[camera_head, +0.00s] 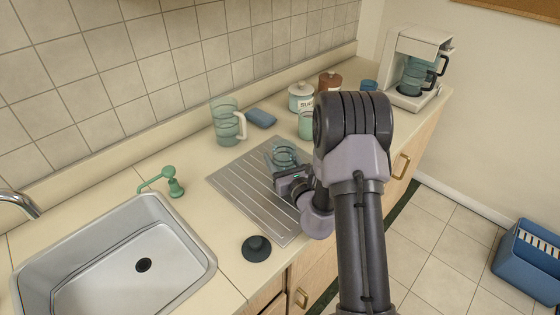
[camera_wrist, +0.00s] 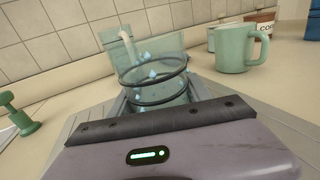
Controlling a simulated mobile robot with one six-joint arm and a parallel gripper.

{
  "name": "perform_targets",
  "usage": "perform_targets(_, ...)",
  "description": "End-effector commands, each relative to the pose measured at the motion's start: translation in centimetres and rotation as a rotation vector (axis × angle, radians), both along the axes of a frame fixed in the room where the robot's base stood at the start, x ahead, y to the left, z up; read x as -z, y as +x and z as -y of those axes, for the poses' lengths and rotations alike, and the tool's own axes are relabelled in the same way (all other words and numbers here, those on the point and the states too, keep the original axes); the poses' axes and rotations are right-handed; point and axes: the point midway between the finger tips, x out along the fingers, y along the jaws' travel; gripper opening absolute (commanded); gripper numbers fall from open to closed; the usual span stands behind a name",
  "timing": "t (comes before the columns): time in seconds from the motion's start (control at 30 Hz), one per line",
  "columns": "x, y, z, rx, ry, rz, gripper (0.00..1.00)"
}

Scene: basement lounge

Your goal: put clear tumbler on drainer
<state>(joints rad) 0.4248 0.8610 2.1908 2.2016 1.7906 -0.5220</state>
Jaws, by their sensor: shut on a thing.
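The clear tumbler (camera_head: 284,154) is see-through with dark rings and blue diamond marks; it also shows in the wrist view (camera_wrist: 153,80). My gripper (camera_head: 287,165) is shut on it, with fingers at either side of its lower part in the wrist view. The tumbler looks upright. The ribbed metal drainer (camera_head: 237,183) lies beneath the gripper and the tumbler, beside the sink. I cannot tell whether the tumbler's base touches the drainer. My arm hides the drainer's right part in the head view.
A green mug (camera_wrist: 243,48), canisters (camera_head: 301,96) and a coffee maker (camera_head: 416,68) stand to the right. A dark sink plug (camera_head: 256,248) lies in front; the sink (camera_head: 112,262) is left.

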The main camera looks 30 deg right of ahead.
Motion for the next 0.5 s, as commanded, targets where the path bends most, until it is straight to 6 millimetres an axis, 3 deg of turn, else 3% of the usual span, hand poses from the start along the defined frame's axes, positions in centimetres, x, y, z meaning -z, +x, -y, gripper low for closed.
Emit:
perform_targets(0.27,0.17,0.00,0.00,0.000,0.000,0.002,0.00)
perform_targets(0.3,0.17,-0.01,-0.01,0.000,0.000,0.001,0.61)
perform_targets(0.4,0.10,-0.01,-0.01,0.000,-0.001,0.001,0.79)
perform_targets(0.5,0.09,-0.01,-0.02,0.000,-0.001,0.001,0.79)
